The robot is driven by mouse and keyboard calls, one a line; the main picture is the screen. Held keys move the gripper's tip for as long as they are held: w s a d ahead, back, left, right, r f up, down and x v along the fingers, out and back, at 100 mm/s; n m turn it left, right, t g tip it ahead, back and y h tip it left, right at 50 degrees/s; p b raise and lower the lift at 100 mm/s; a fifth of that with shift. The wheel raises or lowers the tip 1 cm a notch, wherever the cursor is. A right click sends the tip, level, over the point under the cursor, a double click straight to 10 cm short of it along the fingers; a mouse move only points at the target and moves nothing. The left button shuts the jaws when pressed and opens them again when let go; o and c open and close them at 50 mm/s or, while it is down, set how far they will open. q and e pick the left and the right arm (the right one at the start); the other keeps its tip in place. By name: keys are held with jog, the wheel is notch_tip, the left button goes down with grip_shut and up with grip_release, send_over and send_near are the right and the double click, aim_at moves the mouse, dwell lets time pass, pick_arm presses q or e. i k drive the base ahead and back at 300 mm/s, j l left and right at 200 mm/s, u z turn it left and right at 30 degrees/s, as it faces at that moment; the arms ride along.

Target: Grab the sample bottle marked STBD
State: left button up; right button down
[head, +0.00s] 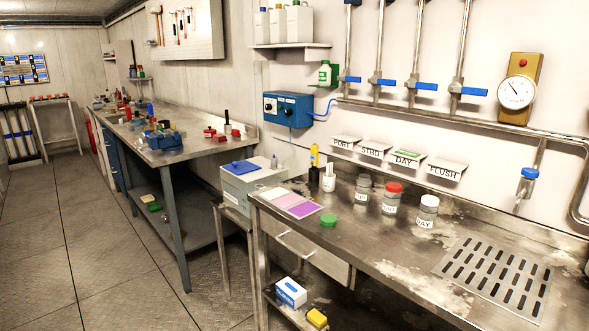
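Three small sample bottles stand upright in a row on the metal bench. The left one (363,188) is grey with no bright cap, and its label is too small to read. The middle bottle (389,204) has a red cap, and I cannot read its label surely. The right bottle (426,217) has a white cap and a label that seems to read DAY. A wall tag marked STBD (372,151) is above the bench, between PORT and DAY tags. Neither of my grippers is in view.
A green cap (329,221) and a pink and purple card (292,203) lie left of the bottles. A drain grate (497,276) is to the right. The bench front is mostly clear.

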aim_at(364, 188)
jog(key=i+j+z, duration=0.1)
jog(key=i+j, duration=0.5)
jog(key=j, duration=0.2)
jog(key=i+z, duration=0.1)
jog(key=z, duration=1.1)
